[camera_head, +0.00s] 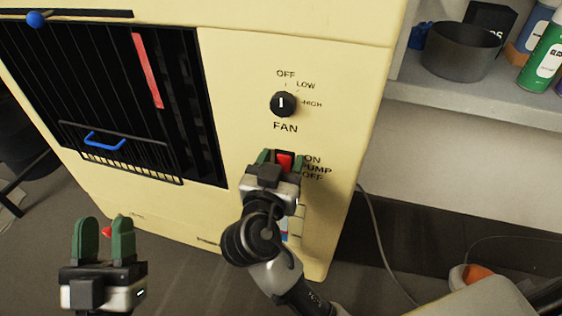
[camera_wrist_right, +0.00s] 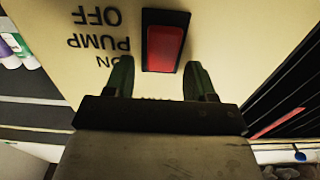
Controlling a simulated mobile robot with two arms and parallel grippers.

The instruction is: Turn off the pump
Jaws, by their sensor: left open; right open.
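The pump switch (camera_head: 285,161) is a red rocker in a black frame on the front of a cream cooler, beside the words ON, PUMP and OFF. In the right wrist view the red rocker (camera_wrist_right: 165,48) shows whole, with the lettering upside down to its left. I cannot tell which side of it is pressed. My right gripper (camera_head: 280,163) is open in front of the switch, its green fingers to either side of it in the picture. Its fingers also show in the right wrist view (camera_wrist_right: 159,75); contact cannot be told. My left gripper (camera_head: 104,225) is open and empty at lower left.
The fan knob (camera_head: 283,104) sits above the switch on the cooler's front panel (camera_head: 240,60). A dark grille (camera_head: 100,90) with a blue handle (camera_head: 104,141) is at left. A shelf at right holds a dark pot (camera_head: 461,52) and a green can (camera_head: 543,62).

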